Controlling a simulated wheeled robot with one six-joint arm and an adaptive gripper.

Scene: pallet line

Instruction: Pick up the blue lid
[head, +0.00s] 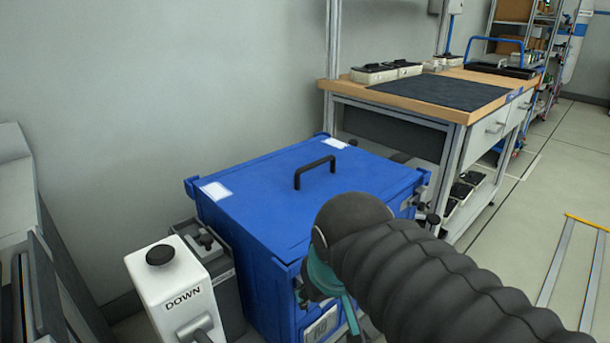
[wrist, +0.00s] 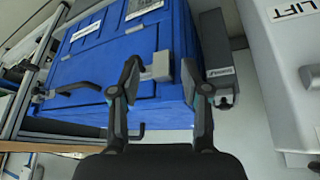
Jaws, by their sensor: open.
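The blue lid (head: 275,192) sits flat on top of a big blue box (head: 262,283) in the head view. It has a black bar handle (head: 315,170) near its middle and white labels at two corners. My gripper (wrist: 161,72) is open and empty in the wrist view, its two fingers apart in front of the blue box (wrist: 118,50). A black handle (wrist: 78,90) shows left of the fingers there; I cannot tell whether it is the lid's.
A white unit marked DOWN (head: 172,290) and a grey block stand close left of the box. A workbench (head: 425,88) with a dark mat stands behind it to the right. A wall lies behind the box. The floor at far right is mostly clear.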

